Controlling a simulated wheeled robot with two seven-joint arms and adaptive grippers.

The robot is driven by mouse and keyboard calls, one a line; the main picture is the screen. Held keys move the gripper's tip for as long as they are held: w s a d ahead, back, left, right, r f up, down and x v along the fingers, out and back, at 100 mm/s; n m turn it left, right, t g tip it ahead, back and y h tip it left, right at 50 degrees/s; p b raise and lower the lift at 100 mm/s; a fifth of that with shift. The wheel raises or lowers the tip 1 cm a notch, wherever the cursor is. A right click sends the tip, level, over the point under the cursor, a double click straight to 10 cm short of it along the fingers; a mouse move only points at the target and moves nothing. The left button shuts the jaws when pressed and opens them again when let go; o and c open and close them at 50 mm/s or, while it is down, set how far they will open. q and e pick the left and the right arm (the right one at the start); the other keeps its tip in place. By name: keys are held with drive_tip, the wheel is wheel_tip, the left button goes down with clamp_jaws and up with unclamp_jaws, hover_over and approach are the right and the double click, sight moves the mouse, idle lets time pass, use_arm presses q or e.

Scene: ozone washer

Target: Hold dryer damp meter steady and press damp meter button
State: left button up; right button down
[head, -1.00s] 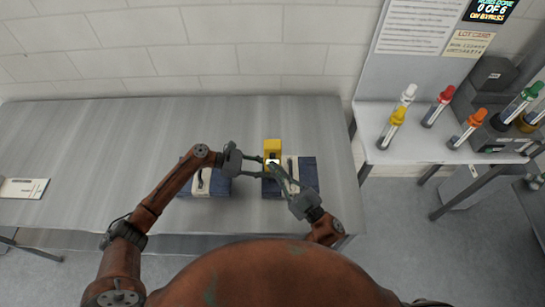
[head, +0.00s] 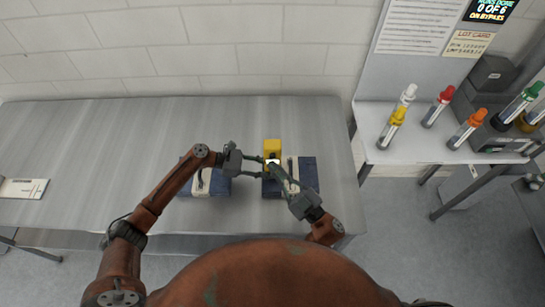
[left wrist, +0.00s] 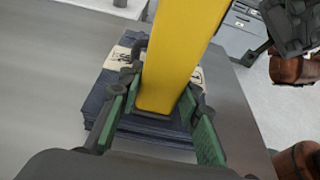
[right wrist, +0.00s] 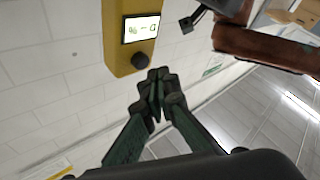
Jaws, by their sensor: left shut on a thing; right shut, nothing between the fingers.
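The yellow damp meter (head: 272,146) stands up above the dark blue folded cloth on the table. It also fills the middle of the left wrist view (left wrist: 178,50). My left gripper (head: 270,166) is shut on the meter, one green finger on each side. In the right wrist view the meter (right wrist: 115,50) shows a lit screen (right wrist: 141,28) and a dark round button (right wrist: 140,61) below it. My right gripper (right wrist: 156,78) is shut and empty, its tips just below and right of the button. I cannot tell whether they touch it.
Two dark blue folded cloth stacks with pale bands, left (head: 208,182) and right (head: 308,172), lie on the grey metal table (head: 100,140). A side table (head: 375,150) at the right holds several capped tubes. The table's left part is mostly clear.

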drive_tip(key=shift+w, duration=0.1)
drive_tip(key=shift+w, duration=0.35)
drive_tip(key=shift+w, duration=0.5)
idle(0.8)
idle(0.3)
drive_tip(key=shift+s, duration=1)
drive_tip(key=shift+s, duration=0.1)
drive_tip(key=s, duration=0.4)
drive_tip(key=shift+s, duration=0.4)
